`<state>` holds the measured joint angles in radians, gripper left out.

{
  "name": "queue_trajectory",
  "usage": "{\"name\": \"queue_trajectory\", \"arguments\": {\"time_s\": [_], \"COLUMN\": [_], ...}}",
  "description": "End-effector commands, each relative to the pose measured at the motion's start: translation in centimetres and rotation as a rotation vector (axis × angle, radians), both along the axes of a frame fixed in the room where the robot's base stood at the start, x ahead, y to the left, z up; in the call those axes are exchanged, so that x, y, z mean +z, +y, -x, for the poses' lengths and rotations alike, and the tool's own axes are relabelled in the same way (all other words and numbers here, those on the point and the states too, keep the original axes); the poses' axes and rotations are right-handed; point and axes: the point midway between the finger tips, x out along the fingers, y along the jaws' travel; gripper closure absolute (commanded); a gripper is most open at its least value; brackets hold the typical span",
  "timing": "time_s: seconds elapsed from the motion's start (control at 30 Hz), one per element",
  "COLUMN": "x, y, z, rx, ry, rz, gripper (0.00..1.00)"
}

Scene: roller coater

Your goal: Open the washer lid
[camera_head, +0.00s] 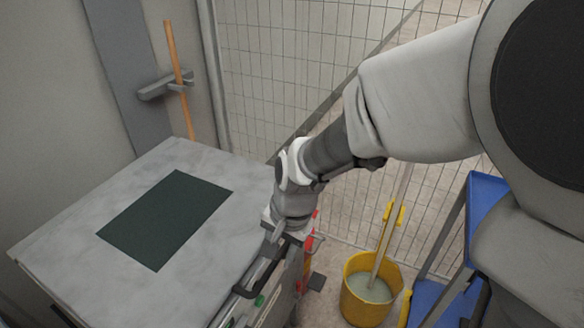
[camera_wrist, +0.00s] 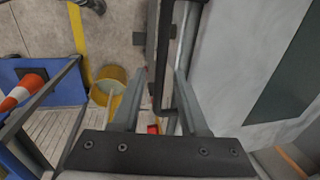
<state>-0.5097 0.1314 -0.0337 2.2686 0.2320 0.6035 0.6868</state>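The washer lid (camera_head: 80,205) is a closed, flat grey top with a dark green rectangular panel, at the left of the head view. Its grey surface also shows at the right of the wrist view (camera_wrist: 222,75). A black bar handle (camera_head: 262,272) runs along the washer's front edge; in the wrist view the black bar (camera_wrist: 160,60) passes between my fingers. My gripper (camera_wrist: 159,78) is open, with one finger on each side of the bar. In the head view my gripper (camera_head: 278,228) is at the lid's front edge, its fingertips mostly hidden.
A yellow bucket (camera_head: 360,305) with a mop stands on the floor to the right. A blue cart (camera_head: 485,190) is beyond it, with an orange-white cone (camera_wrist: 22,90) in the wrist view. A wire mesh fence (camera_head: 300,60) stands behind. A wooden stick (camera_head: 176,60) hangs behind the washer.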

Motion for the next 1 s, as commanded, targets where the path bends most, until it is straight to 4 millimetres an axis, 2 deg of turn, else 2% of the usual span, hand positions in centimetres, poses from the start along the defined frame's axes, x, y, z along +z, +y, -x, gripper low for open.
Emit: {"name": "queue_trajectory", "arguments": {"time_s": [0.03,0.2,0.23,1.0], "x": [0.01,0.02,0.03,0.04], "y": [-0.01,-0.01,-0.01,-0.01], "z": [-0.01,-0.01,-0.01,-0.02], "rx": [0.000,0.000,0.000,0.000], "ry": [0.000,0.000,0.000,0.000], "rz": [0.000,0.000,0.000,0.000], "gripper": [0.67,0.98,1.00,1.00]}}
